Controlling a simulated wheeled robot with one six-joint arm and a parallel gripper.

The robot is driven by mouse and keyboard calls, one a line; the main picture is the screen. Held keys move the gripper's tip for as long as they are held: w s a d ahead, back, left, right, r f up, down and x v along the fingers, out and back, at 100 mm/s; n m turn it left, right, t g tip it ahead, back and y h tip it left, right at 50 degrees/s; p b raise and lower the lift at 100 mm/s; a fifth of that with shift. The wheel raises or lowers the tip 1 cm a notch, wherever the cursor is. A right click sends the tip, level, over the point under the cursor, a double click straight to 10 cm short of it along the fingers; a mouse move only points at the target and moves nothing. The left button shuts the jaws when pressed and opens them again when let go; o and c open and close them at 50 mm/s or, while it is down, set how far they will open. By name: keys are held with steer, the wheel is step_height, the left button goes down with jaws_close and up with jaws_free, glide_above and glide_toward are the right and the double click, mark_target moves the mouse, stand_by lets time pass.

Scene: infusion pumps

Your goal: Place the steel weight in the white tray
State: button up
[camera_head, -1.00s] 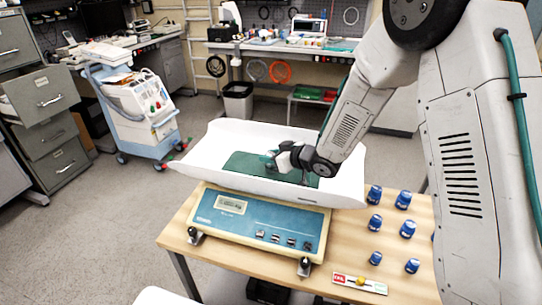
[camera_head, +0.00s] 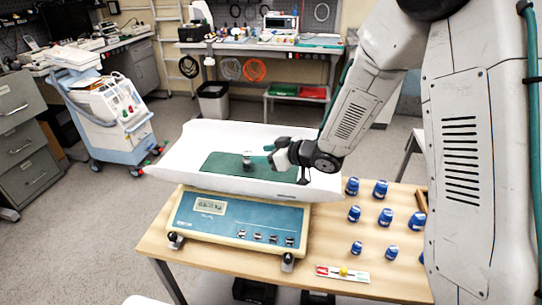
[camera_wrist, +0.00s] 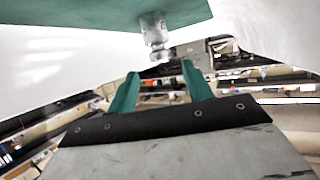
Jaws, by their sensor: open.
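The white tray (camera_head: 186,145) is a wide, curved pan on top of the scale, with a green mat (camera_head: 222,164) lying in it. The steel weight (camera_head: 247,161) stands upright on the mat, inside the tray. It also shows in the wrist view (camera_wrist: 154,31), upside down against the edge of the mat (camera_wrist: 75,12). My gripper (camera_head: 268,149) is just right of the weight, apart from it. In the wrist view its two green fingers (camera_wrist: 160,72) are spread, with nothing between them.
The scale (camera_head: 238,219) sits on a wooden table (camera_head: 300,262). Several blue jars (camera_head: 354,214) stand on the table to the right, and a small strip with a red label (camera_head: 342,273) lies in front. A blue cart (camera_head: 105,125) stands on the floor at left.

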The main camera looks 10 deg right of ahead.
steer(key=shift+s+d, duration=0.15)
steer(key=s+d+r+m+h, duration=0.7)
steer(key=d+r+h, duration=0.4)
steer(key=d, duration=0.4)
steer(key=s+r+m+g, duration=0.1)
steer(key=s+g, duration=0.3)
steer(key=s, duration=1.1)
steer(key=s+r+m+g+y, duration=0.1)
steer(key=s+r+g, duration=0.3)
steer(key=s, duration=1.1)
steer(key=shift+s, duration=0.2)
steer(key=shift+a, duration=0.1)
